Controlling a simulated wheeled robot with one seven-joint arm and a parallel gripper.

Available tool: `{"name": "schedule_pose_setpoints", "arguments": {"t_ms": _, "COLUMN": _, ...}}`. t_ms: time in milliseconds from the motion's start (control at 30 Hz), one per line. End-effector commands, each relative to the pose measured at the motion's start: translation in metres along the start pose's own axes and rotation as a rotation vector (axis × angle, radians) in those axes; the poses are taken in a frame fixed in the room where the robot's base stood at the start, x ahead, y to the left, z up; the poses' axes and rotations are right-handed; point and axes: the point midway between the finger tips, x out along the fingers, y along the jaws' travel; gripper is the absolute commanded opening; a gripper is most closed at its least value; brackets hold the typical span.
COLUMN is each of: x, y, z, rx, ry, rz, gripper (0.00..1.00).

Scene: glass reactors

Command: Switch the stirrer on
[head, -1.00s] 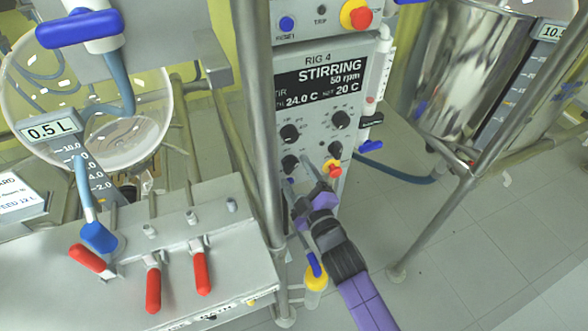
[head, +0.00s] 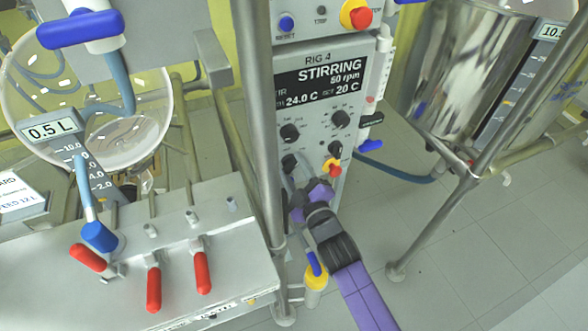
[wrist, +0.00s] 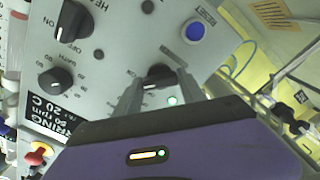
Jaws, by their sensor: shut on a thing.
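The RIG 4 control panel (head: 318,95) stands upright in the middle of the head view. Its dark display (head: 318,84) reads STIRRING, 50 rpm, 24.0 C and 20 C. My gripper (head: 298,188) is at the lower part of the panel, below the lower left knob (head: 289,162). In the wrist view my gripper (wrist: 160,88) has a finger on each side of a black knob (wrist: 158,74) and is shut on it. A small green light (wrist: 172,100) glows beside that knob. The knob's label and part of its body are hidden by the fingers.
Other black knobs (wrist: 55,82) and a blue button (wrist: 195,32) sit close to my fingers. A metal post (head: 262,120) stands left of the panel. Red-handled valves (head: 153,288) are on the bench at left. Open floor (head: 470,260) lies to the right.

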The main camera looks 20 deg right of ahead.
Motion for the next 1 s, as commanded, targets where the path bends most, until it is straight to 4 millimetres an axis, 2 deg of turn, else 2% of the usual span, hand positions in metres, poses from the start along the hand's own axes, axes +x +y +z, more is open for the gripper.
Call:
{"name": "schedule_pose_setpoints", "arguments": {"t_ms": 200, "x": -0.0003, "y": -0.0012, "z": 0.0012, "rx": 0.259, "ry": 0.000, "rz": 0.000, "gripper": 0.07}}
{"name": "schedule_pose_setpoints", "arguments": {"t_ms": 300, "x": -0.0003, "y": -0.0008, "z": 0.0006, "rx": 0.326, "ry": 0.000, "rz": 0.000, "gripper": 0.07}}
{"name": "schedule_pose_setpoints", "arguments": {"t_ms": 600, "x": -0.0004, "y": -0.0005, "z": 0.0002, "rx": 0.344, "ry": -0.001, "rz": -0.001, "gripper": 0.07}}
{"name": "schedule_pose_setpoints", "arguments": {"t_ms": 633, "x": -0.0004, "y": -0.0006, "z": 0.0002, "rx": 0.344, "ry": -0.001, "rz": -0.001, "gripper": 0.51}}
{"name": "schedule_pose_setpoints", "arguments": {"t_ms": 700, "x": -0.0003, "y": -0.0006, "z": 0.0002, "rx": 0.343, "ry": -0.001, "rz": -0.001, "gripper": 0.65}}
{"name": "schedule_pose_setpoints", "arguments": {"t_ms": 733, "x": -0.0003, "y": -0.0005, "z": 0.0002, "rx": 0.343, "ry": -0.001, "rz": -0.001, "gripper": 0.69}}
{"name": "schedule_pose_setpoints", "arguments": {"t_ms": 1000, "x": -0.0003, "y": -0.0003, "z": 0.0002, "rx": 0.341, "ry": 0.000, "rz": 0.000, "gripper": 0.69}}
